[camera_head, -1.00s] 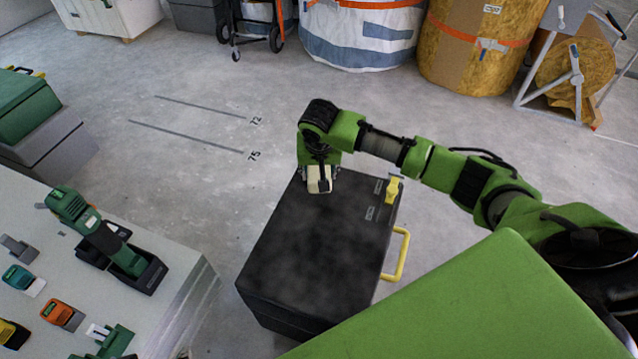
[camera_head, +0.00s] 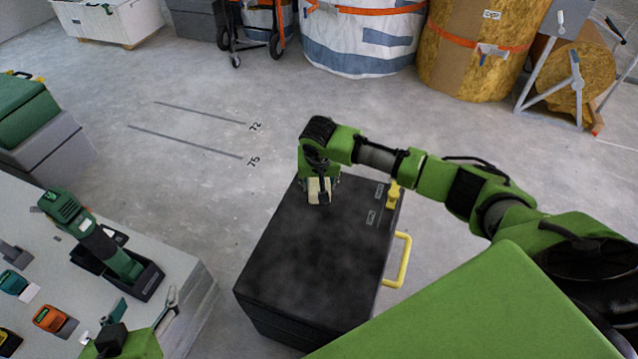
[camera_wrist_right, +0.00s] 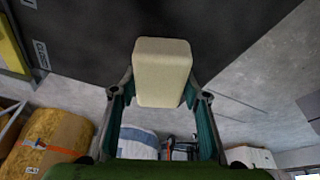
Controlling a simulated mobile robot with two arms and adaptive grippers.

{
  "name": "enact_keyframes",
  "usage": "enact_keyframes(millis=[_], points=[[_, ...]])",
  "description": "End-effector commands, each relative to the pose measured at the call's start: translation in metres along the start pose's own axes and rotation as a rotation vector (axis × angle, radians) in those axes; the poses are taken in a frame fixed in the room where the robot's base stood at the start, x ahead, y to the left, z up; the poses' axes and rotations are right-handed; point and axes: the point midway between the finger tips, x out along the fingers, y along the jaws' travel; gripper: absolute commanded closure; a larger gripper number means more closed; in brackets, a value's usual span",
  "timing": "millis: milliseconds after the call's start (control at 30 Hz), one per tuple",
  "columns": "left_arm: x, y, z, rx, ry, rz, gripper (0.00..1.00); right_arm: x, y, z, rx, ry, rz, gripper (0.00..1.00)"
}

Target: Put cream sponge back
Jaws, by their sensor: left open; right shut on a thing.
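The cream sponge (camera_head: 313,196) is a pale block over the far end of the black box's lid (camera_head: 310,240). My right gripper (camera_head: 320,187) is shut on it. In the right wrist view, the sponge (camera_wrist_right: 162,72) sits between the two fingers of the right gripper (camera_wrist_right: 160,105), with the dark lid behind it. I cannot tell whether the sponge touches the lid. My left gripper (camera_head: 145,312) is open and empty at the lower left, by the near edge of the grey worktop (camera_head: 185,270); part of it is cut off by the frame.
The box has a yellow handle (camera_head: 402,260) and a yellow latch (camera_head: 393,195) on its right side. The worktop holds a green power tool (camera_head: 85,225) in a black holder and several small coloured items. Bare floor lies left of and beyond the box.

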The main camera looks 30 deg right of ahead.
Motion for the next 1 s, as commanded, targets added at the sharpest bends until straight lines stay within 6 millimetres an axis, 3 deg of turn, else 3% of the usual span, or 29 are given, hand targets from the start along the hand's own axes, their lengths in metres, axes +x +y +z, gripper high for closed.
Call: enact_keyframes(millis=[233,267,300,333,767,1000], points=[[-0.001,-0.001,0.004,0.000,-0.018,-0.001,0.39,0.002,0.000,0.001,0.000,0.000,0.000,0.75],[-0.001,-0.001,0.005,0.000,-0.022,-0.001,0.39,0.002,0.000,0.001,0.000,0.000,0.000,0.53],[-0.001,-0.001,0.005,0.000,-0.022,-0.001,0.39,0.002,0.000,0.001,0.000,0.000,0.000,0.42],[-0.001,-0.001,0.005,0.000,-0.022,-0.001,0.39,0.002,0.000,0.001,0.000,0.000,0.000,0.41],[0.000,-0.001,0.000,0.000,-0.003,-0.001,0.39,-0.002,0.000,-0.001,0.000,0.000,0.000,0.41],[-0.015,-0.005,0.044,-0.003,-0.202,-0.011,0.39,-0.025,0.000,-0.001,0.001,0.000,-0.001,0.41]])
